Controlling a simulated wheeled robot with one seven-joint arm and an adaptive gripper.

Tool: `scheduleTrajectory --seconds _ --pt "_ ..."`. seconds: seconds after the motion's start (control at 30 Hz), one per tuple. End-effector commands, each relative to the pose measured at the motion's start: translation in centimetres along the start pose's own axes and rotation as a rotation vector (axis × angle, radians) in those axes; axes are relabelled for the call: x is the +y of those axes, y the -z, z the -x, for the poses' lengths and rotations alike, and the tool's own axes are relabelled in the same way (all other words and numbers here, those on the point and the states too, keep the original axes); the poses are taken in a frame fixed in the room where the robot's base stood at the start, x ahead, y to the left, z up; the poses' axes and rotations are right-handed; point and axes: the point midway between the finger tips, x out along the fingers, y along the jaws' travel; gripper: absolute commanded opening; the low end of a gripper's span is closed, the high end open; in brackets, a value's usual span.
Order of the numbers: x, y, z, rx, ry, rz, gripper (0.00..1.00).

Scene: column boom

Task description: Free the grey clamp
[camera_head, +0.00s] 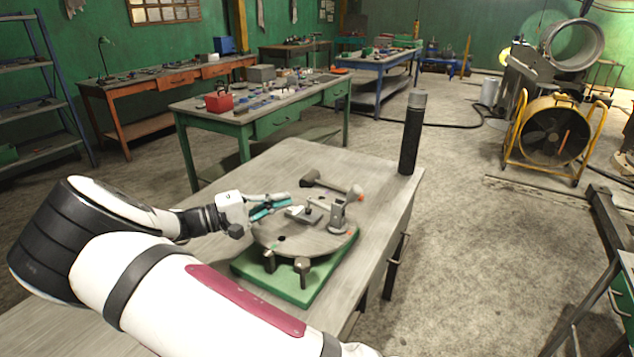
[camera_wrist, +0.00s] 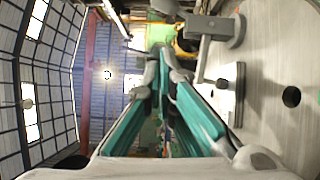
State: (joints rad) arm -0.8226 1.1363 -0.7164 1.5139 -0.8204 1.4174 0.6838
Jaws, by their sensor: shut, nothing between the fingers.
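A round grey plate (camera_head: 300,243) with dark holes lies on a green base (camera_head: 313,297) on the near table. Grey metal clamp parts stand on it: a low light-grey piece (camera_head: 300,214) near its middle and an upright bracket (camera_head: 338,216) towards the right edge. I cannot tell for sure which is the grey clamp. My gripper (camera_head: 286,201), with teal finger pads, is shut and empty just left of the low piece, above the plate. In the wrist view the shut fingers (camera_wrist: 163,62) point past a grey clamp arm (camera_wrist: 205,50) and its block (camera_wrist: 227,95); contact is unclear.
A tall black cylinder (camera_head: 412,135) stands at the table's far right corner. Short dark posts (camera_head: 302,268) stand at the plate's front edge. The tabletop (camera_head: 300,155) is clear at the back.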

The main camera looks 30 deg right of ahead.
Motion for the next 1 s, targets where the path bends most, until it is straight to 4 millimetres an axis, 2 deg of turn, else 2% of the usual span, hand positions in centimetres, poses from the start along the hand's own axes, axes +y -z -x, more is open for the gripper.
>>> scheduleTrajectory --seconds 0.13,0.27,0.7,0.83,1.0 --pt "0.1 0.1 -0.4 0.006 -0.016 -0.005 0.0" --pt "0.1 0.0 -2.2 0.004 -0.015 -0.003 0.0" --pt "0.3 -0.4 -10.4 0.004 -0.014 0.0 0.0" --pt "0.3 -1.8 -11.6 0.005 -0.014 0.0 0.0" --pt "0.2 -2.5 -12.4 0.006 -0.012 -0.002 0.0"
